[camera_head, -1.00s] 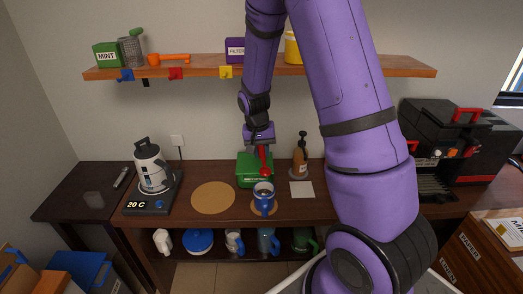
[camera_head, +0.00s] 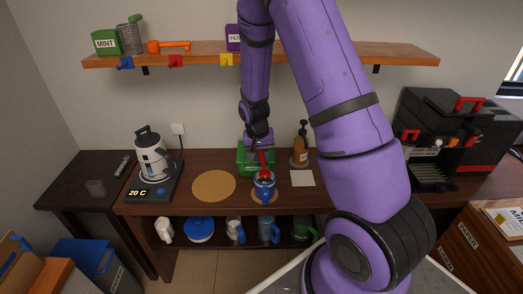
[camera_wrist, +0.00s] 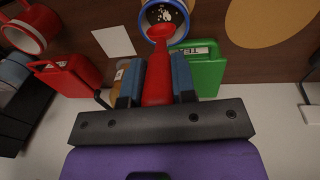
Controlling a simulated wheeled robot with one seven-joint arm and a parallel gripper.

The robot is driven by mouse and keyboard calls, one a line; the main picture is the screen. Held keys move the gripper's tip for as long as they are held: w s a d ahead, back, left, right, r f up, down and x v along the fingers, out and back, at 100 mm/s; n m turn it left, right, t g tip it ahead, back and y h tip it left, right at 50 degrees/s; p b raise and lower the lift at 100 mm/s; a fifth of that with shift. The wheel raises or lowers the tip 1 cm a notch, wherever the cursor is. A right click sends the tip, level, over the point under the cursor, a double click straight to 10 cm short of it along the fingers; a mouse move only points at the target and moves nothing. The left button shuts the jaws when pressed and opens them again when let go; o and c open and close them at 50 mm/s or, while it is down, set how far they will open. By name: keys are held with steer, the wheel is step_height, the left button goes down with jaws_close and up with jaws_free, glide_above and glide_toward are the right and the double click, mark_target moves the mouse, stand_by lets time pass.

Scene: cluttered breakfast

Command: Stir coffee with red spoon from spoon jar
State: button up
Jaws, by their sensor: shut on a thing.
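My gripper (camera_head: 259,143) points down over the counter. In the wrist view its blue fingers (camera_wrist: 158,75) are shut on the red spoon (camera_wrist: 159,85), whose bowl end points at the blue mug (camera_wrist: 149,22). The mug holds dark liquid with white flecks. In the head view the mug (camera_head: 264,194) stands on a round tan mat, with the red spoon (camera_head: 263,162) slanting to its rim. The spoon overlaps the mug opening; I cannot tell how deep it reaches. A grey holder (camera_head: 130,40) with a green-topped item is on the shelf; I cannot tell if it is the spoon jar.
The green tea box (camera_wrist: 208,72) stands close behind the mug. A brown pump bottle (camera_head: 300,147) and a white card (camera_head: 302,178) are to the right. A large tan mat (camera_head: 213,186) lies bare to the left. The kettle (camera_head: 150,158) is farther left.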

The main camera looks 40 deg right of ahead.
glide_above(265, 189)
steer(key=w, duration=0.3)
step_height(265, 189, down, 7)
steer(key=shift+w+d, duration=0.2)
steer(key=shift+d, duration=0.25)
steer(key=shift+d, duration=0.1)
